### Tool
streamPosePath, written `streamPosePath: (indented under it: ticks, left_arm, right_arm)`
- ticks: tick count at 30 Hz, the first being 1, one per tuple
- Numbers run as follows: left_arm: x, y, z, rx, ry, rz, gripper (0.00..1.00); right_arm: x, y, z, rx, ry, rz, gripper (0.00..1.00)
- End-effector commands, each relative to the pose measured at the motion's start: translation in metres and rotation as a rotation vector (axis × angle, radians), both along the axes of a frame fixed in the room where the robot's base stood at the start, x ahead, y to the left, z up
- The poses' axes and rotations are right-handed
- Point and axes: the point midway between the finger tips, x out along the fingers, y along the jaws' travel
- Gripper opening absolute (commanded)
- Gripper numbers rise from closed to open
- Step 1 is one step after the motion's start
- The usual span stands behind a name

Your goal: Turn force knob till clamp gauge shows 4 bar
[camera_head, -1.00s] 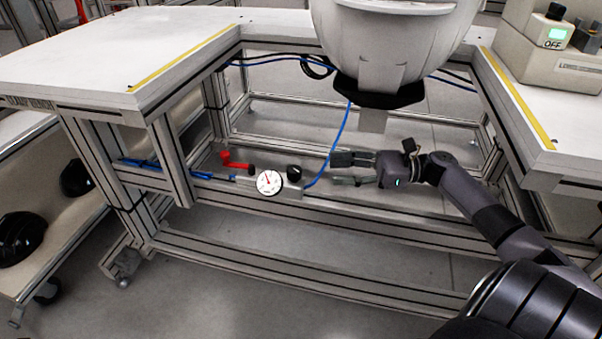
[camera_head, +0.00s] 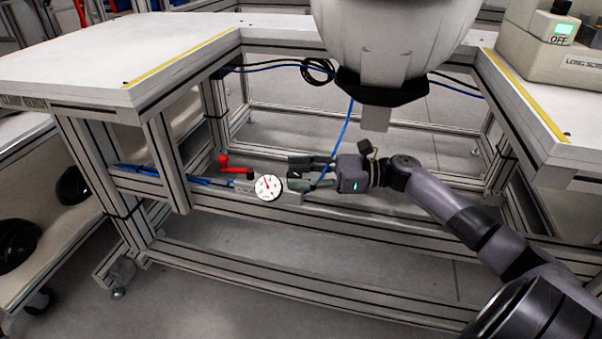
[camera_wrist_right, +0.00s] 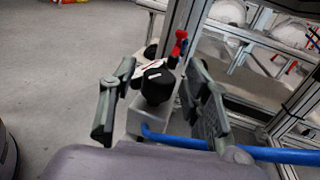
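The force knob (camera_wrist_right: 157,83) is black and sits on a grey block; in the right wrist view it lies between the two fingers of my right gripper (camera_wrist_right: 158,95). The fingers are spread, with a visible gap on both sides of the knob. In the head view the right gripper (camera_head: 293,174) reaches in from the right at the block, and its fingers mostly hide the knob. The clamp gauge (camera_head: 267,187) has a white round dial just left of the fingers. Its needle points roughly up, slightly left; the numbers are too small to read. My left gripper is not in view.
A red-handled lever (camera_head: 235,165) stands left of the gauge. A blue hose (camera_head: 345,128) runs down to the block and passes close under the right gripper's fingers. A large grey shell fixture (camera_head: 395,45) hangs above. The frame's lower rail (camera_head: 300,270) lies below.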

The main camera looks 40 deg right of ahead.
Motion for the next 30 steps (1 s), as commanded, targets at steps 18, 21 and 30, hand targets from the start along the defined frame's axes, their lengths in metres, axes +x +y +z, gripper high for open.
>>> streamPosePath:
  ticks: [18,21,30]
  left_arm:
    - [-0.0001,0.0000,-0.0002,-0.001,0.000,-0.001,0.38]
    - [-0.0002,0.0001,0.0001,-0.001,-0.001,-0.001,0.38]
    - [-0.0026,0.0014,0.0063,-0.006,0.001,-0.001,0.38]
  right_arm:
    - [-0.0004,0.0000,-0.0005,0.001,0.001,0.001,0.00]
    - [-0.0004,0.0001,-0.0004,0.001,0.001,0.001,0.00]
    - [-0.0012,0.0008,0.0015,0.002,0.003,-0.014,0.00]
